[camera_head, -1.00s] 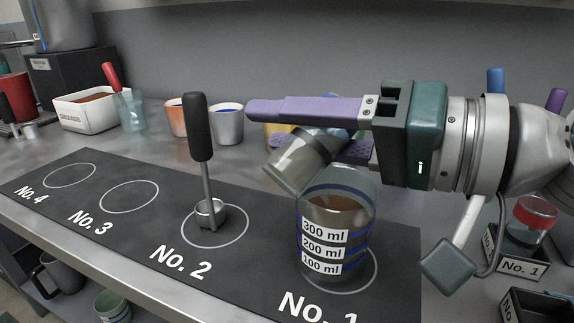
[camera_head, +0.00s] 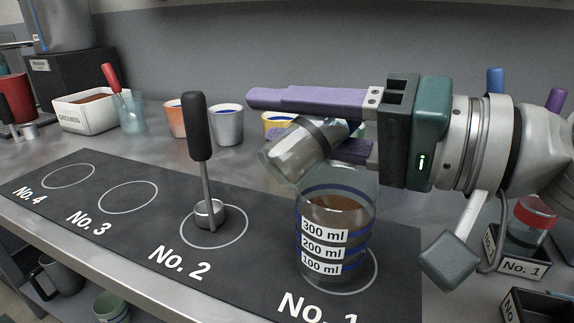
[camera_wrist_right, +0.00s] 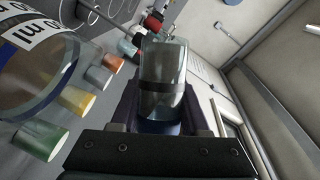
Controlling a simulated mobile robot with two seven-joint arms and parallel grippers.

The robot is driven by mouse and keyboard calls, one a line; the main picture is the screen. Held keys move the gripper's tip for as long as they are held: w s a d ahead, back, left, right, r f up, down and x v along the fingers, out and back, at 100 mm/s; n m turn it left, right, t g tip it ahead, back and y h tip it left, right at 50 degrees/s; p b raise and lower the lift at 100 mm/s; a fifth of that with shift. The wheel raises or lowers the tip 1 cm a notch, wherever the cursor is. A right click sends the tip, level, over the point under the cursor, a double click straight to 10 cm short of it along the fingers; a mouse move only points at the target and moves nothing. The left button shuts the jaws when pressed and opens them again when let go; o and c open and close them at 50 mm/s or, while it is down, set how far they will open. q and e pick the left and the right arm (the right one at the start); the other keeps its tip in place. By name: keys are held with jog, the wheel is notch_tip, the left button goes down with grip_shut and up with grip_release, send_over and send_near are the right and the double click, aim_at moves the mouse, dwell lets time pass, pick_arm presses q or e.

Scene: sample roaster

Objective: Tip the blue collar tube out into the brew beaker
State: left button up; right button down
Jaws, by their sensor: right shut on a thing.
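My right gripper (camera_head: 262,119) is shut on a clear tube (camera_head: 296,155) with a dark band. The tube is tilted, its open end down and to the left, above the left rim of the brew beaker. The wrist view shows the tube (camera_wrist_right: 163,70) between the fingers, with blue at its gripper end. I see no clear contents in it. The brew beaker (camera_head: 334,240) stands upright on the No. 1 ring, marked 100 to 300 ml, with brown stuff inside. It also shows in the wrist view (camera_wrist_right: 35,75). My left gripper is out of view.
A black-handled tamper-like tool (camera_head: 202,140) stands on the No. 2 ring. The No. 3 ring (camera_head: 127,197) and No. 4 ring are bare. Several cups, a white box (camera_head: 85,120) and a glass with a red-handled tool are behind.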

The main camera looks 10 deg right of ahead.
jog(key=shift+r+m, duration=0.2)
jog(key=shift+m, duration=0.3)
jog(key=shift+d+r+m+t+y, duration=0.1)
jog(key=shift+r+m+t+y, duration=0.05)
jog(key=shift+m+t+y, duration=0.15)
dwell(0.9)
jog(key=shift+b, duration=0.4)
dwell(0.3)
jog(key=shift+f+m+b, duration=0.3)
jog(key=shift+m, duration=0.2)
dwell(0.4)
jog(key=shift+f+m+b, duration=0.15)
jog(key=shift+m+b, duration=0.15)
dwell(0.4)
jog(key=shift+r+m+t+y, duration=0.2)
jog(key=shift+m+t+y, duration=0.1)
jog(key=shift+m+y, duration=0.15)
dwell(0.9)
jog(key=shift+r+m, duration=0.1)
jog(key=shift+m, duration=0.25)
dwell(0.3)
jog(key=shift+w+d+r+m+t+b, duration=0.1)
jog(key=shift+m+t+b, duration=0.2)
jog(key=shift+t+b, duration=0.1)
dwell(0.4)
